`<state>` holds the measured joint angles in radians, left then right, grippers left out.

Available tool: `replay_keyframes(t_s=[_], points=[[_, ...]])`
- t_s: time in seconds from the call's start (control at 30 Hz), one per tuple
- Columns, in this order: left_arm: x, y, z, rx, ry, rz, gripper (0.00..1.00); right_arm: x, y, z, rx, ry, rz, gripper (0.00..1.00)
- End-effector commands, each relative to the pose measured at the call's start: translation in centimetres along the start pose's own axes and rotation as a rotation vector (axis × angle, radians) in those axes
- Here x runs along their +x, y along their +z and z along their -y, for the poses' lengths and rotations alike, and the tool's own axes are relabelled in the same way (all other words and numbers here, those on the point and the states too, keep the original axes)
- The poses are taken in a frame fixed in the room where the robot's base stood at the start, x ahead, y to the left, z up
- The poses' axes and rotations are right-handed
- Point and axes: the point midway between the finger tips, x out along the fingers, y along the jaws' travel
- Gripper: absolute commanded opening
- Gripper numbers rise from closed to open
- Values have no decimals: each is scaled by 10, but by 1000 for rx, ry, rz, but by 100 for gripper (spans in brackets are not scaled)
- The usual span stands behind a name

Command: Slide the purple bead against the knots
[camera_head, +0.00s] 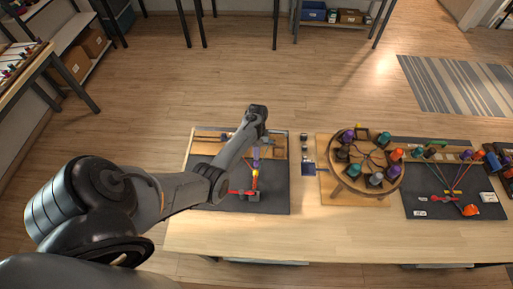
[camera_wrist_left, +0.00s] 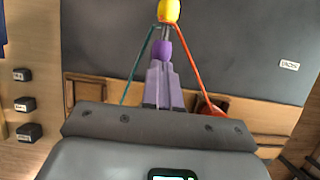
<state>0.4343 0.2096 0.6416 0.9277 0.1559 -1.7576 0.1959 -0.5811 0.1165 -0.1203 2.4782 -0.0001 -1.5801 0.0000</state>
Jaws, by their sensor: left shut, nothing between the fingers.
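In the left wrist view, the purple bead (camera_wrist_left: 164,48) sits just beyond the tips of my left gripper (camera_wrist_left: 162,64), whose purple-grey fingers are together. I cannot tell whether the tips touch the bead. A yellow bead (camera_wrist_left: 169,10) is farther along, with a short pale stretch between the two beads. A teal cord (camera_wrist_left: 139,65) and an orange cord (camera_wrist_left: 190,61) spread from near the yellow bead on either side of the fingers. No knots can be made out. In the head view, my left gripper (camera_head: 256,161) points down over the dark mat (camera_head: 278,190), near the yellow bead (camera_head: 255,173). My right gripper is not seen.
A red piece with a grey block (camera_head: 252,196) is at the front of the mat. A wooden round stand with several coloured bobbins (camera_head: 340,186) stands to the right. Beyond it is another mat with cords (camera_head: 425,208). The table front (camera_head: 330,240) is clear.

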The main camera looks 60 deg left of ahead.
Motion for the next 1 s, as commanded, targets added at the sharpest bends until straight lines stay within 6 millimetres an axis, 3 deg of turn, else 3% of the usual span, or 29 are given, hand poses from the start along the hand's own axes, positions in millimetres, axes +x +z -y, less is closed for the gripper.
replay_keyframes(t_s=[0.03, 0.1, 0.5, 0.8, 0.9, 0.93, 1.0], points=[[-3, 8, 0, 0, -1, 3, 0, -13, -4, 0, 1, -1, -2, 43], [0, 10, 0, 0, -1, 2, 0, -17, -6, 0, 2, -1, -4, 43], [4, 8, 1, -1, 0, 0, 0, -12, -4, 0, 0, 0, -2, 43], [-2, -20, 3, -5, 2, -3, 0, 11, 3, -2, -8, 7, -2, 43], [-8, -36, 5, -8, 4, -3, 0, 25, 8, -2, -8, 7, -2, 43], [-27, -29, 5, -7, 4, -4, 0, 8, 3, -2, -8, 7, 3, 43], [-44, -27, 5, -7, 3, -1, 0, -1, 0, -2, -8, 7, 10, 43]])
